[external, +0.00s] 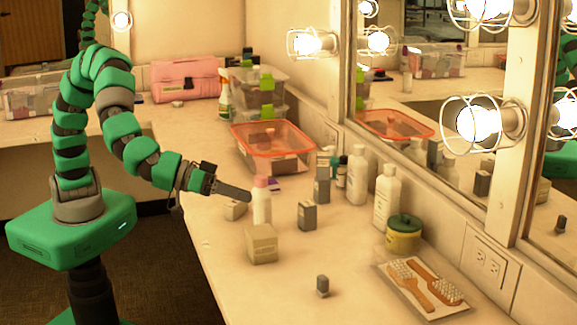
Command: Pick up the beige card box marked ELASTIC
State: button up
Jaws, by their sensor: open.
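Two beige card boxes stand on the counter. The larger beige box (262,244) is nearer the front, with a label too small to read. A smaller beige box (235,210) sits farther back, just below and partly behind my gripper; I cannot tell which one is marked ELASTIC. My gripper (246,196) is open and empty, reaching from the left above the counter. Its fingers point right, at the white bottle with a pink cap (262,206); I cannot tell whether they touch it.
Grey boxes (307,216) and white bottles (357,175) stand to the right, near the mirror. An orange-rimmed tub (272,147) is behind. A small dark-grey item (322,286) and a tray of brushes (415,286) lie in front. The left front counter is clear.

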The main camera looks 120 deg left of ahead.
aim_at(258, 232)
jog(key=s+a+f+g+y, duration=0.35)
jog(key=s+f, duration=0.45)
jog(key=f, duration=0.3)
jog(key=shift+y, duration=0.25)
jog(key=b+x, duration=0.1)
jog(key=x, duration=0.5)
jog(key=shift+w+a+f, duration=0.1)
jog(key=shift+w+a, duration=0.05)
jog(key=shift+w, duration=0.1)
jog(key=shift+w+b+x, duration=0.2)
jog(key=shift+b+x, duration=0.8)
jog(key=shift+x, duration=2.2)
jog(key=shift+d, duration=0.2)
jog(key=c, duration=1.1)
